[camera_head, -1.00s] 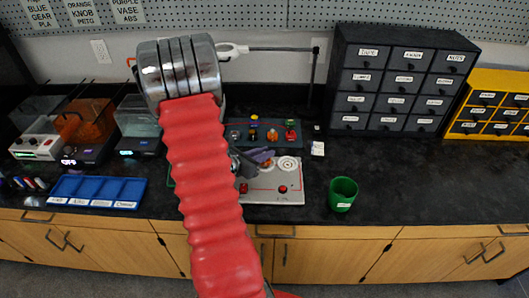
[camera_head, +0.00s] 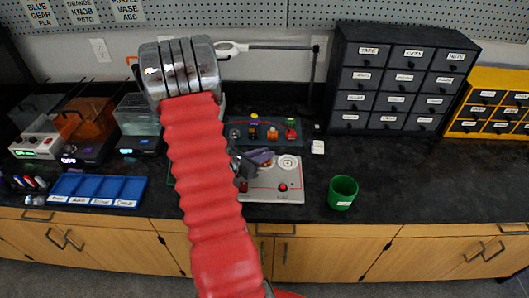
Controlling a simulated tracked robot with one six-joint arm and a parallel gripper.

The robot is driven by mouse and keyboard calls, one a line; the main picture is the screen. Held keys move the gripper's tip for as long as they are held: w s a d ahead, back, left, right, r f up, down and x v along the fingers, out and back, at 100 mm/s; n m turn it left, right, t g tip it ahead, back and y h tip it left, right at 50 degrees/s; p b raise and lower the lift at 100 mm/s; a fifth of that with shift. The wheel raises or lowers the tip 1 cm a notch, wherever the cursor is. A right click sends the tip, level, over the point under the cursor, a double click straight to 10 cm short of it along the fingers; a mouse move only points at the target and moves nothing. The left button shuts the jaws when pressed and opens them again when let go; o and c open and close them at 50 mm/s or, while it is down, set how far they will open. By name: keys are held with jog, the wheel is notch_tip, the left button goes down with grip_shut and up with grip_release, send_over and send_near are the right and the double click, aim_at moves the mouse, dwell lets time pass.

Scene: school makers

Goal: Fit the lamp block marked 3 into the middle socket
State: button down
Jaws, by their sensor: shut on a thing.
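My gripper (camera_head: 262,158), dark with purplish fingers, is low over the white panel (camera_head: 294,197) at the middle of the bench. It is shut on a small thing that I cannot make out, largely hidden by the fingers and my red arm. The panel carries a ringed round mark (camera_head: 288,162) at upper right and a red button (camera_head: 283,187). Its sockets are hidden or too small to tell apart. Behind it, a dark tray (camera_head: 265,142) holds several small coloured blocks, among them a red block (camera_head: 291,134) and an orange block (camera_head: 272,134). No number is readable.
A green cup (camera_head: 342,192) stands right of the panel. A blue compartment tray (camera_head: 97,190) lies at left, before several machines (camera_head: 138,125). A dark drawer cabinet (camera_head: 402,80) and a yellow one (camera_head: 490,104) stand at right. A black stand (camera_head: 310,85) rises behind the tray.

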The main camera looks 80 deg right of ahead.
jog(key=c, duration=2)
grip_release()
jog(key=shift+v, duration=5.5)
jog(key=shift+s, duration=0.1)
